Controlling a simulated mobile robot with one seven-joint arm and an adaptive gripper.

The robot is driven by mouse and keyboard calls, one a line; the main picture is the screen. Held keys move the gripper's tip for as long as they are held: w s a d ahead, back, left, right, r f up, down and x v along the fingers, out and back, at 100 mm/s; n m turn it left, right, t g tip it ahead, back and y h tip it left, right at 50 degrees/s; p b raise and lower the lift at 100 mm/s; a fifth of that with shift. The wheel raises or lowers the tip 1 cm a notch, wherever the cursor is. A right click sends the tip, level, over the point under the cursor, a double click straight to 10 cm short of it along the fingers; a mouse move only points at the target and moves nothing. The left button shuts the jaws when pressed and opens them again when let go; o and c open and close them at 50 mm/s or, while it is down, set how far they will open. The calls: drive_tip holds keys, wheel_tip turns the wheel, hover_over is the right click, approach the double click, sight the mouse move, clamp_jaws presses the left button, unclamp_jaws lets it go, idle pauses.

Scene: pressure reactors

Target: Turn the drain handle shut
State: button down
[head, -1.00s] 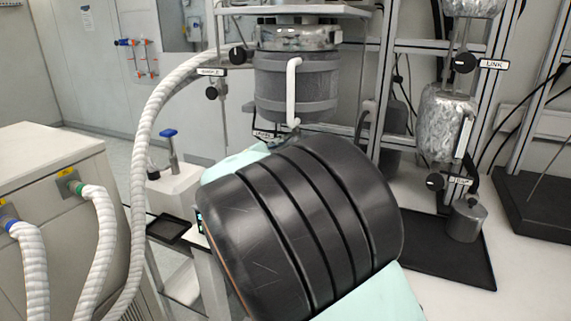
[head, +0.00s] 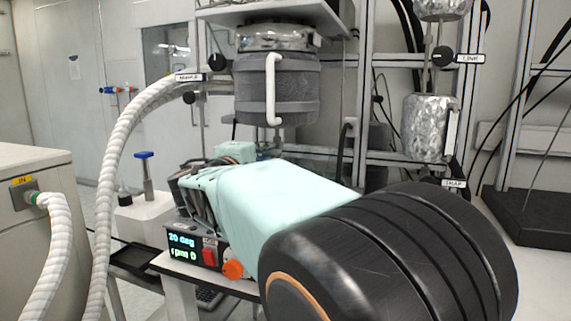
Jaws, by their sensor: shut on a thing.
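The grey jacketed reactor vessel (head: 300,90) hangs in its frame at upper middle, with a white bent tube (head: 271,85) down its front. My gripper (head: 182,182), dark and linked, is at the far end of my pale green wrist, below and left of the vessel. It is closed, but its fingertips are small and partly hidden. The drain handle under the vessel cannot be made out; my wrist and gripper cover that area. How far the handle is turned cannot be seen.
A stirrer unit (head: 185,241) with a lit display and orange knob (head: 233,269) stands just below my gripper. A white corrugated hose (head: 112,165) arches at left. A blue-topped valve (head: 144,157) stands left. A foil-wrapped vessel (head: 428,128) hangs at right.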

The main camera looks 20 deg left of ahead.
idle(0.5)
drive_tip(key=c, duration=2)
unclamp_jaws()
drive_tip(key=s, duration=0.8)
drive_tip(key=s+a, duration=0.1)
drive_tip(key=s, duration=0.3)
